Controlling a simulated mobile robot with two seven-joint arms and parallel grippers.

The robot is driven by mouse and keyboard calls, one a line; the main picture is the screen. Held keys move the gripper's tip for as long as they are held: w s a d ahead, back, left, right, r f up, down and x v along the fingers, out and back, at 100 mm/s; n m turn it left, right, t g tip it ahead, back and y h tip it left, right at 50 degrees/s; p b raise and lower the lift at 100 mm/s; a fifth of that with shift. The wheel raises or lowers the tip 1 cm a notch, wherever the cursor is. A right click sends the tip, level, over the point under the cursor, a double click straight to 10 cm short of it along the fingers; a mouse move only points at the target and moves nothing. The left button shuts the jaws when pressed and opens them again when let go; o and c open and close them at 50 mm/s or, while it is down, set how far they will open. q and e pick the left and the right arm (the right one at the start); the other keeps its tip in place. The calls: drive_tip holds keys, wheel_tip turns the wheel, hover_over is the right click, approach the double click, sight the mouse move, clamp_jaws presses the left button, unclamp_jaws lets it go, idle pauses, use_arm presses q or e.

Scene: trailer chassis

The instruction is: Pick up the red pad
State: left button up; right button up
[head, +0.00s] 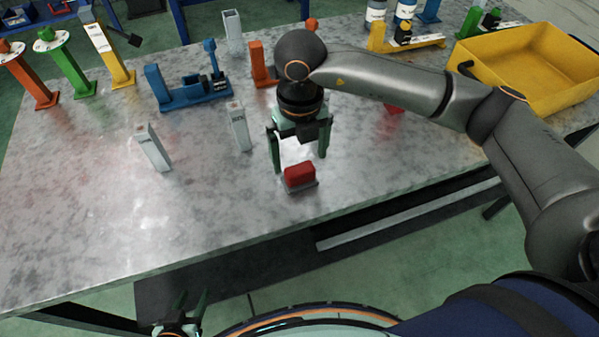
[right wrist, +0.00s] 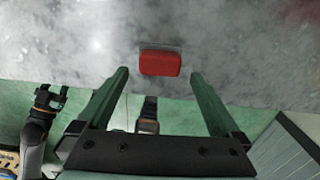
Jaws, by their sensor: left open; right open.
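The red pad (head: 299,174) sits on a small grey base near the front edge of the table. It also shows in the right wrist view (right wrist: 160,63), just beyond the fingertips and roughly centred between them. My right gripper (head: 300,160) points down over the pad with its green fingers spread apart, and nothing is between them. My left gripper (head: 188,303) is low at the bottom of the head view, off the table's front edge, with its fingers apart and empty.
Two grey upright blocks (head: 153,148) (head: 238,126) stand left of the pad. A blue fixture (head: 190,92) and an orange bracket (head: 258,66) are behind. A yellow bin (head: 545,95) is at the right. The tabletop (head: 90,215) at the front left is clear.

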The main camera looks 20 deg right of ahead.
sight(300, 169)
wheel_tip(300, 169, down, 5)
drive_tip(key=shift+f+p, duration=0.1)
drive_tip(key=shift+p, duration=0.35)
drive_tip(key=shift+c, duration=0.2)
drive_tip(key=c, duration=1.4)
